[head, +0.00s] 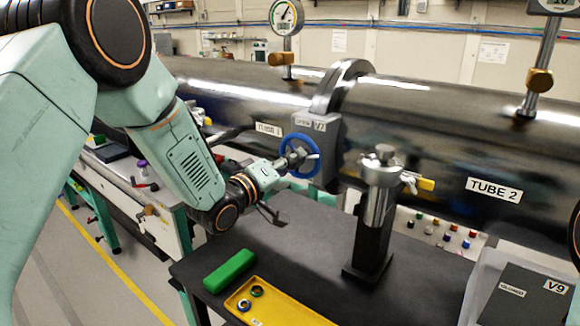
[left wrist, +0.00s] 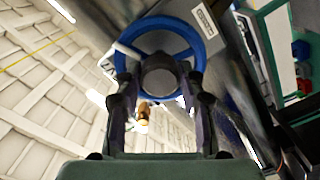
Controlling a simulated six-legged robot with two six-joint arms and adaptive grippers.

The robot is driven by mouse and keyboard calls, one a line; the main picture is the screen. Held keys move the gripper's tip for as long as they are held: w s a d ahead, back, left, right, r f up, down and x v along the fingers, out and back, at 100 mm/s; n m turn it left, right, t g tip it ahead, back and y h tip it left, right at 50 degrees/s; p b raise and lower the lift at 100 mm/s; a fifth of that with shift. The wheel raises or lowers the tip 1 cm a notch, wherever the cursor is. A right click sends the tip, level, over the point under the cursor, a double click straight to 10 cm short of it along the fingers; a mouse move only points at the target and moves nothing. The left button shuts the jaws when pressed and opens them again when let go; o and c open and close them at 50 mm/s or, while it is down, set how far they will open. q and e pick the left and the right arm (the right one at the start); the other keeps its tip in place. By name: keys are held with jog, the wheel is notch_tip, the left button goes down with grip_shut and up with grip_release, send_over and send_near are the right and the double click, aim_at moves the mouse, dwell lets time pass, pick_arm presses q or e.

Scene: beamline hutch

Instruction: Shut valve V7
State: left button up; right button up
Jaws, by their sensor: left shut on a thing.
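Valve V7 has a blue handwheel (head: 300,156) on a grey box (head: 324,135) labelled V7, in front of the large dark tube. My left gripper (head: 292,161) reaches the wheel from the left and is shut on its middle. In the left wrist view, the two fingers of my left gripper (left wrist: 160,82) stand on either side of the wheel's round grey hub. The blue rim (left wrist: 157,22) shows beyond the fingertips, and its lower part is partly hidden by them. My right gripper is not in view.
A metal post (head: 373,225) stands on the dark table (head: 311,225), right of the wheel. A green block (head: 229,271) and a yellow tray (head: 292,309) lie at the table's front. A box labelled V9 (head: 522,296) is at the lower right. Gauges (head: 286,17) rise above the tube.

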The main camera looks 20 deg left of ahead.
pick_arm(q)
jog(key=m+b, duration=0.3)
jog(key=m, duration=0.4)
jog(key=m+b, duration=0.3)
jog(key=m, duration=0.4)
jog(key=m+b, duration=0.3)
jog(key=m, duration=0.4)
jog(key=shift+f, duration=0.25)
jog(key=shift+m, duration=0.5)
jog(key=o, duration=0.9)
jog(key=shift+s, duration=0.1)
jog(key=shift+c, duration=0.2)
jog(key=o, duration=0.3)
jog(key=shift+a+r, duration=0.1)
jog(key=shift+r, duration=0.05)
